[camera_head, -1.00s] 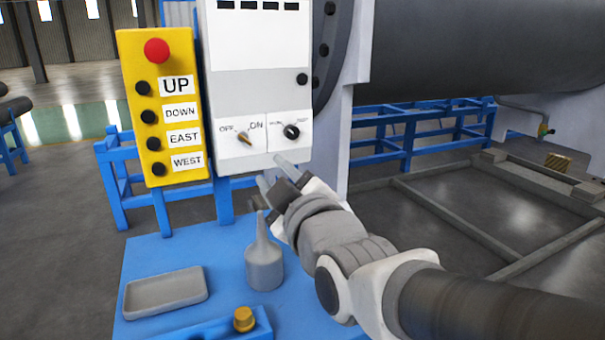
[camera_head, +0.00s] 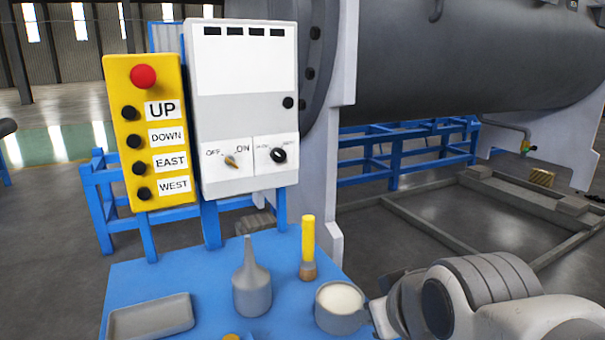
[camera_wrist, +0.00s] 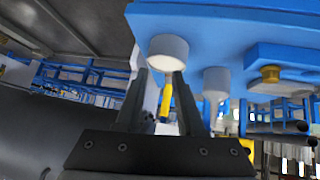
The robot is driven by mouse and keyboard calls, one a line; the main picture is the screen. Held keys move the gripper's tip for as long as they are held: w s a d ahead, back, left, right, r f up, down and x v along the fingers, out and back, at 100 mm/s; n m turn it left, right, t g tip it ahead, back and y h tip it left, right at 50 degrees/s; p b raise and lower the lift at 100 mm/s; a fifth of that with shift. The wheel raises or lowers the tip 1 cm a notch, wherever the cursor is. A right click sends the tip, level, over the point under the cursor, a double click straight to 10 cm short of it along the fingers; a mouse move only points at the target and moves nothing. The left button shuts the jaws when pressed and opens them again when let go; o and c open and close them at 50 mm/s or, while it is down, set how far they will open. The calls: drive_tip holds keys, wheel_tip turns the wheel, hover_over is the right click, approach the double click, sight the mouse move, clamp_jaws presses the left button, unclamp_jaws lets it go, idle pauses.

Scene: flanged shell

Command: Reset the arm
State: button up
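My gripper (camera_wrist: 160,76) is open and empty in the wrist view, its two dark fingers apart. In the head view my arm comes in from the lower right, and its end is low beside the grey cup with white contents (camera_head: 341,306); the fingers are mostly hidden there. The cup also shows just past the fingertips in the wrist view (camera_wrist: 168,50); I cannot tell whether they touch it. The yellow-handled brush (camera_head: 308,243) stands upright behind the cup and shows between the fingers in the wrist view (camera_wrist: 166,102).
A blue table (camera_head: 205,268) carries a grey spouted bottle (camera_head: 252,288) and a grey tray (camera_head: 150,317). Behind stand a white control box (camera_head: 247,105) with knobs and a yellow button panel (camera_head: 149,130). A large grey cylinder (camera_head: 450,70) is at the right.

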drive_tip(key=s+d+m+g+h+p, duration=0.1)
drive_tip(key=s+d+m+g+p, duration=0.25)
drive_tip(key=s, duration=0.35)
wheel_tip(320, 180, up, 18)
drive_tip(key=p, duration=1.7)
drive_tip(key=shift+r, duration=0.25)
drive_tip(key=shift+t, duration=0.25)
